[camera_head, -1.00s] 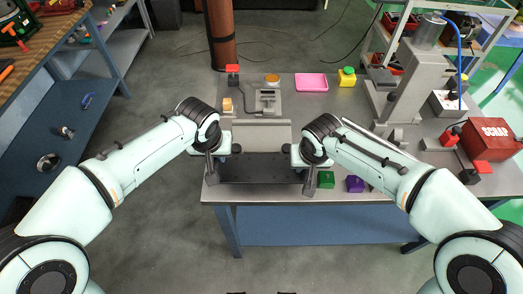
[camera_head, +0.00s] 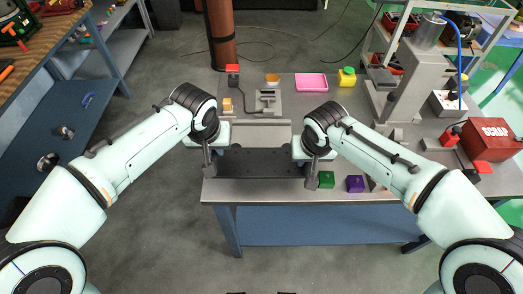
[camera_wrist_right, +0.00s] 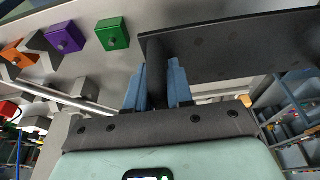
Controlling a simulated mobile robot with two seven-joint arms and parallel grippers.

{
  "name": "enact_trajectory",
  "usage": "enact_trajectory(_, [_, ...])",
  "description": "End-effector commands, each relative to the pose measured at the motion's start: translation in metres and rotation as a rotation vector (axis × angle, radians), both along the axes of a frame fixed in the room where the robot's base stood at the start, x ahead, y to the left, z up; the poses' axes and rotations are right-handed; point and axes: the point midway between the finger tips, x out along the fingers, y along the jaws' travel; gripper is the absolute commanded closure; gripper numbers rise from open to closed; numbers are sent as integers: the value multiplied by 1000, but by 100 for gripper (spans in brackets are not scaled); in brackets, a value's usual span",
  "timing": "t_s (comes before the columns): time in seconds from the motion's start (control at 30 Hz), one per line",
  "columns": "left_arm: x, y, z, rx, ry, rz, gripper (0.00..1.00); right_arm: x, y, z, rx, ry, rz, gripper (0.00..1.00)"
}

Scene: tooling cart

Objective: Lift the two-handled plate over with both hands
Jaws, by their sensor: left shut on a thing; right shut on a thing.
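The dark two-handled plate (camera_head: 260,164) is held level between my two hands over the near edge of the table. My left gripper (camera_head: 208,165) is at its left end, shut on the handle there; the fingers are mostly hidden by the wrist. My right gripper (camera_head: 312,165) is at its right end. In the right wrist view the blue fingers of my right gripper (camera_wrist_right: 158,85) close on the dark handle at the end of the plate (camera_wrist_right: 240,45). How far the plate is above the table is hard to tell.
Just behind the plate is a grey raised block (camera_head: 262,133). A green block (camera_head: 326,179) and a purple block (camera_head: 355,183) sit right of my right gripper.

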Motion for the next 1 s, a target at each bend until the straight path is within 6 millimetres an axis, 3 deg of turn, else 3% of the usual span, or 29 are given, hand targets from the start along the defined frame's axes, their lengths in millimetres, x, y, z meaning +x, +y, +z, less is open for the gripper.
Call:
enact_trajectory(0.33, [5,-2,2,-3,-5,-3,100,5,1,2,4,-6,1,100])
enact_trajectory(1.0, [48,-2,2,-4,-5,-3,100,49,2,2,4,-5,0,100])
